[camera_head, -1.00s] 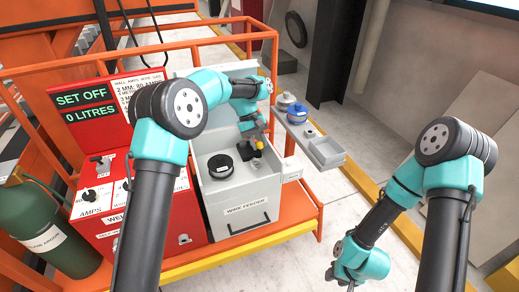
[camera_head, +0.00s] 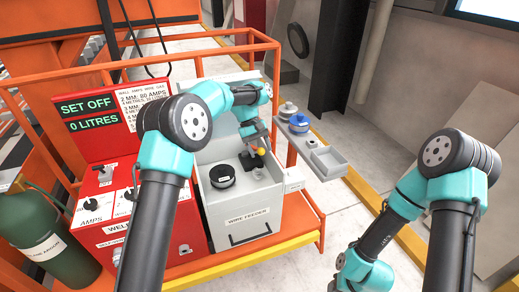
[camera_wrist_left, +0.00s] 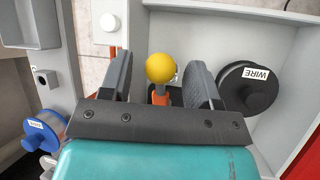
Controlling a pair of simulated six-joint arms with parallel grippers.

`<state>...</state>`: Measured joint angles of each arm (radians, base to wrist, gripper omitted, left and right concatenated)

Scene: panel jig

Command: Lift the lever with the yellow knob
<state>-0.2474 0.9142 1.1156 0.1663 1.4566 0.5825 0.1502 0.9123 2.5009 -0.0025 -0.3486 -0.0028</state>
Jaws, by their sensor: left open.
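The yellow knob (camera_head: 261,151) tops a short lever inside the open grey wire feeder box (camera_head: 255,200). In the left wrist view the round knob (camera_wrist_left: 160,67) stands on an orange stem, between my left gripper's two dark fingers. My left gripper (camera_head: 257,146) is open around the knob, with gaps showing on both sides in the wrist view. The lever's base is partly hidden by the gripper. My right arm hangs at the lower right of the head view, its gripper below the picture's edge.
A black wire spool (camera_head: 222,175) sits in the box beside the lever; it is close to one finger in the wrist view (camera_wrist_left: 248,90). A grey side tray (camera_head: 327,160) holds a blue spool (camera_head: 299,122). The red welder (camera_head: 110,195) and orange frame flank the box.

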